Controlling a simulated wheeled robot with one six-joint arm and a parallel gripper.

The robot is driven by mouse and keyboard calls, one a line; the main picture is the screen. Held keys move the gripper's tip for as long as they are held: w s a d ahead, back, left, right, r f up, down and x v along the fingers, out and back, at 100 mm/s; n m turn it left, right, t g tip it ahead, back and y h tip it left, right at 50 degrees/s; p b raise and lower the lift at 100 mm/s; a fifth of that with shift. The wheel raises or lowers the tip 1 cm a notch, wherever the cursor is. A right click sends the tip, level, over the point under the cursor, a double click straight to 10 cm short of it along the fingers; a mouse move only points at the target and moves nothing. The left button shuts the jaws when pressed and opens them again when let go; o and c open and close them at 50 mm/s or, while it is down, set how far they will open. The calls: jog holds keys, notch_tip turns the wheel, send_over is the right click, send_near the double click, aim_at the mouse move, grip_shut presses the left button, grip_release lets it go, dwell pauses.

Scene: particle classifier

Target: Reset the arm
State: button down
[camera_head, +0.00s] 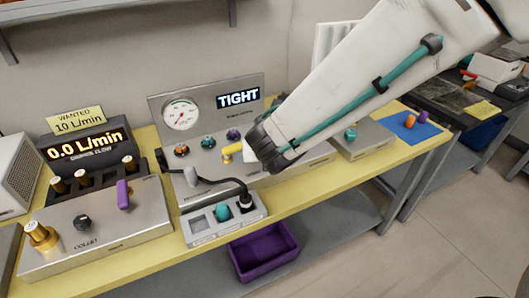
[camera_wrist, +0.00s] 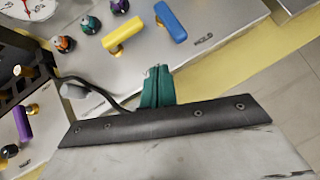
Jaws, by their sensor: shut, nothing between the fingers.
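My arm (camera_head: 345,85) reaches in from the upper right in the head view, and its dark end hangs over the steel panel on the yellow bench. The fingers are hidden behind it there. In the wrist view my gripper (camera_wrist: 157,88) shows as teal fingers close together, shut with nothing between them. It appears over the steel panel (camera_wrist: 210,60), below a yellow handle (camera_wrist: 124,33) and a blue handle (camera_wrist: 170,22). I cannot tell its exact height above the panel.
A gauge (camera_head: 181,114) and a "TIGHT" display (camera_head: 238,97) stand behind the panel. A flow meter reading 0.0 L/min (camera_head: 86,147) is at left. A black hose (camera_head: 222,182) runs to a small socket box. A purple bin (camera_head: 264,251) sits below. Floor at right is clear.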

jog(key=s+d+r+m+g+h, duration=0.2)
jog(key=s+d+r+m+h, duration=0.15)
jog(key=d+m, duration=0.7)
jog(key=s+d+r+m+g+h, duration=0.2)
jog(key=s+d+m+h, duration=0.15)
jog(key=d+m, duration=0.7)
jog(key=s+d+r+m+g+y, duration=0.1)
jog(key=s+d+r+m+y, duration=0.1)
jog(key=s+m, duration=0.6)
jog(key=s+d+r+m+g+y, duration=0.2)
jog(key=s+d+r+m+y, duration=0.1)
jog(key=s+d+m, duration=0.3)
jog(key=s+r+m, duration=0.1)
jog(key=s+m, duration=0.1)
jog(key=shift+s+r+m+y, duration=0.3)
jog(key=shift+s+m, duration=0.1)
dwell(1.1)
